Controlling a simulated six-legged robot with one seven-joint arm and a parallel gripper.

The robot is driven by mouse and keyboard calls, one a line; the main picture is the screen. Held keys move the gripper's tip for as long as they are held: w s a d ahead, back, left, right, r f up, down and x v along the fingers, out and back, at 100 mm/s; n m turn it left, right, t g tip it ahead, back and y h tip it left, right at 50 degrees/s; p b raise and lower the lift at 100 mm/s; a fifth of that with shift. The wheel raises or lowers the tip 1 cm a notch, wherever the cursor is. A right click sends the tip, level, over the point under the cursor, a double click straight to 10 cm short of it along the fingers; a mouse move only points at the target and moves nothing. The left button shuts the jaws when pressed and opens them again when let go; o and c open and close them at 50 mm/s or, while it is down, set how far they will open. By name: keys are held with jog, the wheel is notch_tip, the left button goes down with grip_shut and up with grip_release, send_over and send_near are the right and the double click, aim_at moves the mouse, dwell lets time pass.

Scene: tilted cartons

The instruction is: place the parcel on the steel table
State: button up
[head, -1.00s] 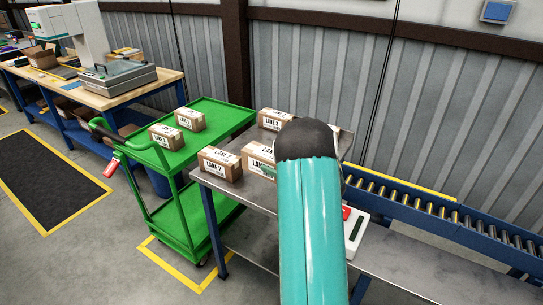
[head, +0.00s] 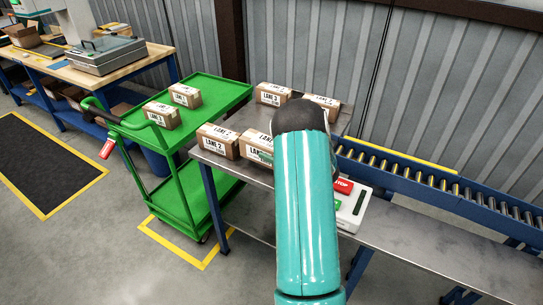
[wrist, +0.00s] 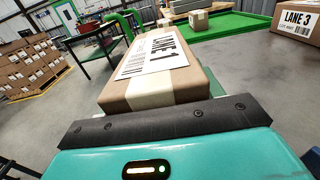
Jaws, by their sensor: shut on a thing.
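A brown parcel (wrist: 150,72) with a white "LANE 1" label and pale tape fills the middle of the wrist view. My gripper (wrist: 160,122) is shut on its near end. In the head view my teal arm hides most of the gripper. A part-hidden parcel (head: 257,147) with a bit of teal against it shows left of my arm; I cannot tell for sure that it is the held one. The steel table (head: 242,117) carries a "LANE 2" parcel (head: 218,141) at its front left and a "LANE 3" parcel (head: 272,94) at the back. Another parcel (head: 323,104) stands at the back right.
A green cart (head: 215,92) with two parcels stands left of the table. A roller conveyor (head: 440,193) runs to the right. A control box with a red STOP button (head: 343,186) sits beside my arm. The table's middle strip between front and back parcels looks bare.

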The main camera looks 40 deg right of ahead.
jog(key=shift+w+f, duration=0.15)
jog(key=shift+f, duration=1.35)
jog(key=shift+f, duration=0.2)
jog(key=o, duration=1.2)
jog(key=shift+r, duration=0.2)
jog(key=v, duration=1.2)
jog(key=shift+a, duration=0.1)
